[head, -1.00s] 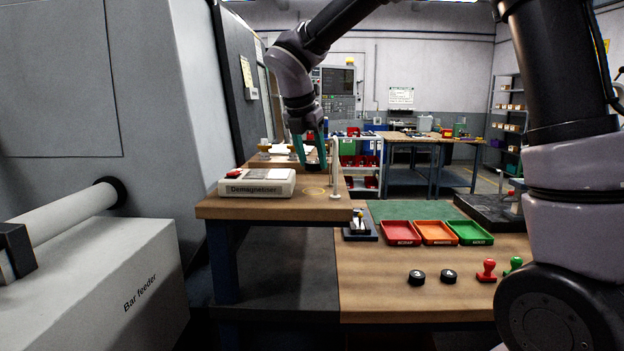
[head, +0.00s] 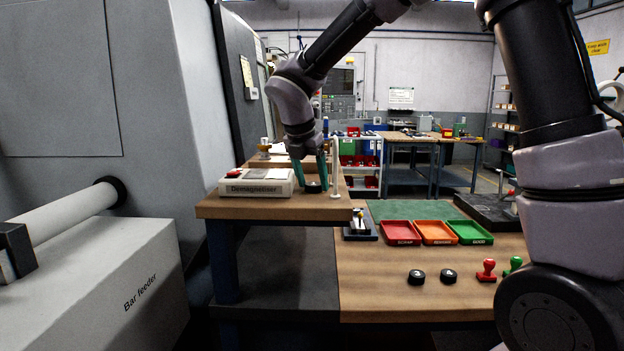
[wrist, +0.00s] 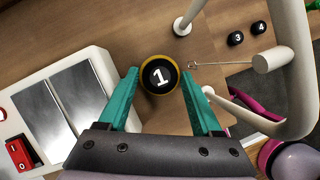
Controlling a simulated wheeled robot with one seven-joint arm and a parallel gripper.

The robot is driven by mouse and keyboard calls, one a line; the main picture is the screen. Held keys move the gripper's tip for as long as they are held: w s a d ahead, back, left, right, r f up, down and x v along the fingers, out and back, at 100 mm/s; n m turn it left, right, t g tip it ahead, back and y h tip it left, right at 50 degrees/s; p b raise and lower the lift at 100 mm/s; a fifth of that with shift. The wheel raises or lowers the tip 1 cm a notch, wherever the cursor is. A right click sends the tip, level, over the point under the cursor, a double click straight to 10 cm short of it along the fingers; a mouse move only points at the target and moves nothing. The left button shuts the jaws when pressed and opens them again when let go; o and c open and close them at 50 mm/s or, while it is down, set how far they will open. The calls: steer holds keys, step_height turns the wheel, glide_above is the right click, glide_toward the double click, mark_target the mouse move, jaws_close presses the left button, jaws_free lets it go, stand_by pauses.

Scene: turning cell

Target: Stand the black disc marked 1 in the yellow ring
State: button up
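The black disc marked 1 (wrist: 158,76) lies flat with its white number up, on the wooden bench top beside the demagnetiser. A thin yellow ring (wrist: 146,90) shows around its edge in the wrist view, and the disc appears to stand inside it. The disc also shows low between the fingers in the head view (head: 313,188). My gripper (wrist: 160,78) is open, with one teal finger on each side of the disc and a small gap at each side. In the head view my gripper (head: 311,184) points down at the bench.
The demagnetiser (head: 257,183) stands close to the left of my gripper. A white post (head: 336,170) stands close to the right. On the lower bench are two more black discs (head: 416,276) (head: 447,275), red, orange and green trays (head: 436,232), and stamps (head: 487,270).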

steer(key=v, duration=1.2)
steer(key=s+d+m+t+y, duration=0.1)
steer(key=s+d+m, duration=0.4)
steer(key=d+m, duration=0.4)
steer(key=s+d+m+t+y, duration=0.1)
steer(key=s+d+m, duration=0.4)
steer(key=d+m, duration=0.4)
steer(key=s+d+m+t+y, duration=0.1)
steer(key=s+d+m+y, duration=0.1)
steer(key=s+d+m, duration=0.3)
steer(key=d+m, duration=0.4)
steer(key=m, duration=0.7)
